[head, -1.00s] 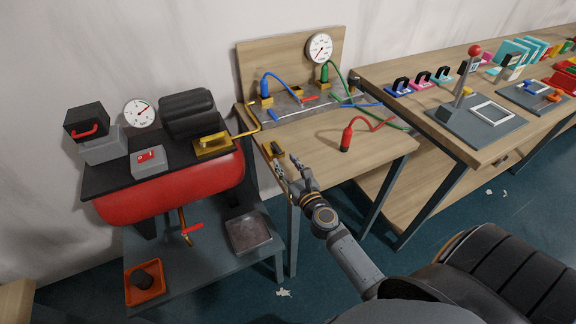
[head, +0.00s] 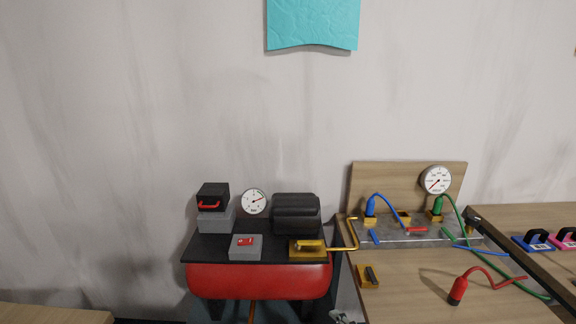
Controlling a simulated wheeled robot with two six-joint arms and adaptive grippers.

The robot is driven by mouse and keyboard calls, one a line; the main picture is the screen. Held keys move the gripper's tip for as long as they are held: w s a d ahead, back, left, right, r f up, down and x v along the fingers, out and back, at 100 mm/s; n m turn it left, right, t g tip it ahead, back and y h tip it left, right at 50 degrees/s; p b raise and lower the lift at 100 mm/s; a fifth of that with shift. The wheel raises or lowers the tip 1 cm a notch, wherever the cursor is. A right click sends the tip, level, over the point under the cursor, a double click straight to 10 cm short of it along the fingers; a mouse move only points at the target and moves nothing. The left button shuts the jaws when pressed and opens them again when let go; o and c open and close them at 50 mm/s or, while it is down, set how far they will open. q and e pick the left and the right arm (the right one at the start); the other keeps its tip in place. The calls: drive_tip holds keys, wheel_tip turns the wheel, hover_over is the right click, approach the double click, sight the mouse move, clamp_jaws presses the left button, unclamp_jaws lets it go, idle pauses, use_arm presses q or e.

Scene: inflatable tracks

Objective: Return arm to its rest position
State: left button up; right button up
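A small grey metal part (head: 341,316), which looks like the tip of my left gripper, shows at the bottom edge beside the wooden bench. The rest of that gripper and its arm lie below the view, so its opening is hidden. My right gripper is not in view. No object can be seen held.
The red compressor tank (head: 260,279) stands left of the wooden bench (head: 410,292). On the bench are a brass block (head: 368,276), a red-handled hose end (head: 458,291) and a metal plate (head: 400,230) with hoses. A teal sheet (head: 313,24) is on the wall.

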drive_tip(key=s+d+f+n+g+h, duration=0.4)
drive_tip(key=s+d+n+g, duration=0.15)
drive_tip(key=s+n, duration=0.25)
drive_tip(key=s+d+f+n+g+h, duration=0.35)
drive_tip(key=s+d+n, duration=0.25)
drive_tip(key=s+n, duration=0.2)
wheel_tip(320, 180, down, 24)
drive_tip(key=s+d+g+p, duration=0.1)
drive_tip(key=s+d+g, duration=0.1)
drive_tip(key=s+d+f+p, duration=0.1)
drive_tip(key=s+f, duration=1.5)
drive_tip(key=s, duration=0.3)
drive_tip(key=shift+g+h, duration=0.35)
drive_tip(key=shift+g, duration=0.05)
